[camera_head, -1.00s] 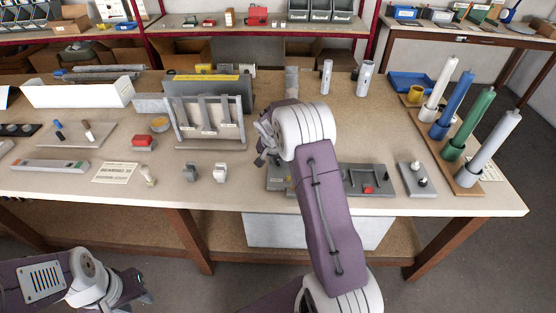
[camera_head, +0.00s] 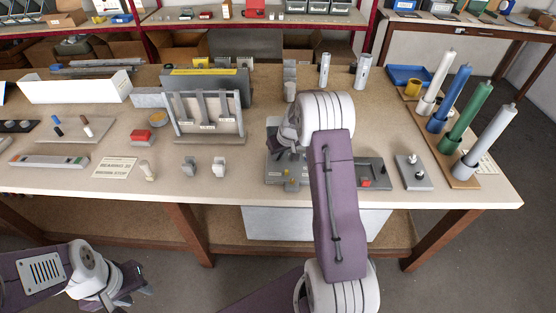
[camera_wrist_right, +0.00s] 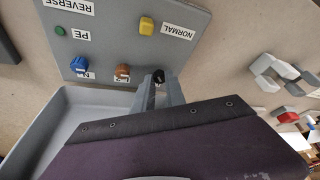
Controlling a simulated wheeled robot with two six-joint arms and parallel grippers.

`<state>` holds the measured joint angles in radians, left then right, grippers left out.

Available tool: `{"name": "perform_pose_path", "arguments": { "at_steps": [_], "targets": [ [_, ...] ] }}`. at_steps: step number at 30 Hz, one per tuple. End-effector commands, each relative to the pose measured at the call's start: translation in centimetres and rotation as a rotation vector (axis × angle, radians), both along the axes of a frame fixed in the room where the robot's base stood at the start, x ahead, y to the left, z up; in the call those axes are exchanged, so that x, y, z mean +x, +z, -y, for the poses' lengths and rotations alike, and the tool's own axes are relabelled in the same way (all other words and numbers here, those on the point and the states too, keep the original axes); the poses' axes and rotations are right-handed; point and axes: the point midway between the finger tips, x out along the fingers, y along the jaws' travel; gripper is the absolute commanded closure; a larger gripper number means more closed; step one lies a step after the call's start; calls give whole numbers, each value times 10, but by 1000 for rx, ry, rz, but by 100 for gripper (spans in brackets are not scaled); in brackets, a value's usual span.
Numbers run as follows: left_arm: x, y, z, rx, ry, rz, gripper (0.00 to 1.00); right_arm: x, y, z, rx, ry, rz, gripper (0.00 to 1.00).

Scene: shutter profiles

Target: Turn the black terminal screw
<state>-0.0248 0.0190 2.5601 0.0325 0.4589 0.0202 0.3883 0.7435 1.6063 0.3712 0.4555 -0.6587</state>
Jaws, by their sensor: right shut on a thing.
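The black terminal screw (camera_wrist_right: 159,74) is a small dark knob at the edge of a grey terminal panel in the right wrist view. My right gripper (camera_wrist_right: 161,90) is shut on it, with a finger on either side. The panel (camera_wrist_right: 98,42) also carries a yellow block (camera_wrist_right: 147,26) by the NORMAL label and blue (camera_wrist_right: 79,64), brown (camera_wrist_right: 122,71) and green (camera_wrist_right: 60,31) terminals. In the head view my right gripper (camera_head: 283,148) is over this panel (camera_head: 272,171), and its wrist partly covers it. My left gripper (camera_head: 135,287) hangs low in front of the bench, away from everything.
A grey tray (camera_wrist_right: 55,120) adjoins the panel in the wrist view. A rack with grey slats (camera_head: 208,137) stands left of my right gripper. A plate with a red button (camera_head: 370,174) and coloured candle-like posts (camera_head: 440,110) are to the right.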

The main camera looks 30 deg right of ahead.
Motion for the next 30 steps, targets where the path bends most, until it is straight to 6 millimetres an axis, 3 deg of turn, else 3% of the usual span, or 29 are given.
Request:
{"name": "perform_pose_path", "arguments": {
  "at_steps": [1,9,25,26,28,30],
  "targets": [
    [0,-11,0,0,0,0,64,1,-5,1,-2,22,4,100],
    [0,-25,0,0,0,0,64,0,-2,1,-1,108,0,100],
    [0,-26,0,0,0,0,64,0,0,1,0,131,-2,100],
    [0,-26,0,0,0,0,64,0,0,1,0,131,-2,81],
    [0,-26,0,0,0,0,64,0,0,1,0,131,-2,63],
    [0,-26,0,0,0,0,64,0,0,1,0,131,-2,63]
  ]
}}
